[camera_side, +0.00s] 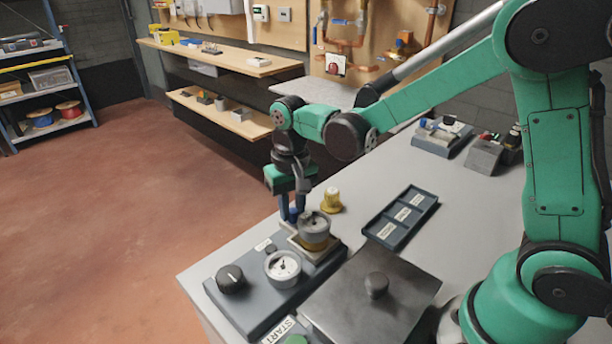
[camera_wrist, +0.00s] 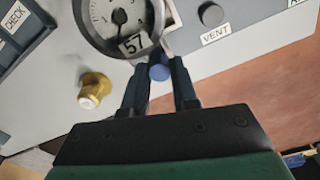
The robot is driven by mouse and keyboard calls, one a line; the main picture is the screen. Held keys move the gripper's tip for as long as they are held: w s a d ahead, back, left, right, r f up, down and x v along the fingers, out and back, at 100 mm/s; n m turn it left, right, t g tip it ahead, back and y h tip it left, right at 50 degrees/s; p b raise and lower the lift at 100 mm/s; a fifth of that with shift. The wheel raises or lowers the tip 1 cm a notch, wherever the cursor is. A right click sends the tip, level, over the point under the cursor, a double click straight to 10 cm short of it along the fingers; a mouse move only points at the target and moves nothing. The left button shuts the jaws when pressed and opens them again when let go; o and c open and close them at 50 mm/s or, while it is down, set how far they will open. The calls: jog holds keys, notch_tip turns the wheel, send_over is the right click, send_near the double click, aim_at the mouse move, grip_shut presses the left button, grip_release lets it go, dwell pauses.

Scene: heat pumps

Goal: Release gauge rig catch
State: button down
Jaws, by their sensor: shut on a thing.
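The gauge rig is a dark grey panel (camera_side: 248,304) on the bench. A round gauge (camera_side: 314,226) with a brass-coloured lower part sits on a pale square seat (camera_side: 322,258) at its far end. In the wrist view the same gauge (camera_wrist: 118,20) carries a label reading 57. A blue round-ended catch (camera_wrist: 160,72) is beside the gauge. My gripper (camera_wrist: 161,76) has its two dark fingers closed on the catch, one on each side. In the side view my gripper (camera_side: 290,213) points down just left of the gauge, and the fingers partly hide the catch.
A second gauge (camera_side: 283,268) and a black knob (camera_side: 231,279) are on the panel. A brass fitting (camera_side: 331,200) stands behind. A labelled tray (camera_side: 401,216) and a lidded metal box (camera_side: 368,295) are to the right.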

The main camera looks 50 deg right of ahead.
jog(key=shift+w, duration=0.1)
dwell(0.3)
jog(key=shift+w, duration=0.75)
jog(key=c, duration=0.7)
grip_release()
jog(key=shift+r, duration=0.1)
jog(key=shift+r, duration=2.75)
